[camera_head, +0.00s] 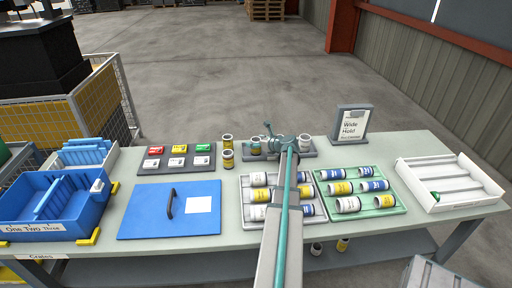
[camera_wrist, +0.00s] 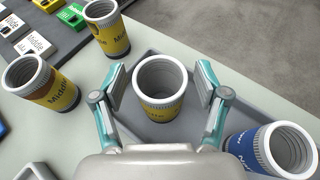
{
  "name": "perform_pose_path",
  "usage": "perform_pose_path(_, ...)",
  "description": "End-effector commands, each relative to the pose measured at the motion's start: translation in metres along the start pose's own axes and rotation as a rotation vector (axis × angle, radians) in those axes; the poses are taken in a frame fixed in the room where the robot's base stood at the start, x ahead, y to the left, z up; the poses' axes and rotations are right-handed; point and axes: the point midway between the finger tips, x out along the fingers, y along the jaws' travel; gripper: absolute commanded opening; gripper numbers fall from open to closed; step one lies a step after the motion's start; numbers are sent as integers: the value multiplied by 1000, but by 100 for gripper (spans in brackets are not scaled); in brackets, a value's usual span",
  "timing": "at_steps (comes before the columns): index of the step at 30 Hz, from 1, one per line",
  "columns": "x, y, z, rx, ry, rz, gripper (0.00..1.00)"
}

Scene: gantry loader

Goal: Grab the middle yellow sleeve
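A yellow sleeve (camera_wrist: 160,110) with a pale rim stands upright on the grey tray, between the fingers of my gripper (camera_wrist: 160,80). The fingers are spread on both sides, with a gap to the sleeve visible. Its lettering is mostly hidden. Two yellow sleeves marked "Middle" stand at the left in the wrist view, one nearer (camera_wrist: 52,92) and one farther (camera_wrist: 115,38). They also show in the head view, the front one (camera_head: 228,160) and the back one (camera_head: 227,141). In the head view my gripper (camera_head: 267,136) is over the grey tray (camera_head: 312,155).
A blue sleeve (camera_wrist: 243,150) stands at the right in the wrist view. A board of coloured cards (camera_head: 155,162) lies left of the sleeves. A green tray (camera_head: 400,209) of lying sleeves and a "Wide Hold" sign (camera_head: 350,125) are at the right.

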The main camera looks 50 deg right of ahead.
Motion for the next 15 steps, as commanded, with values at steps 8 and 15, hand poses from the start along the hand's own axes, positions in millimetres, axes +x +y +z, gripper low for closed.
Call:
perform_pose_path(8,0,0,0,0,0,0,22)
perform_pose_path(15,0,0,1,0,-1,0,0)
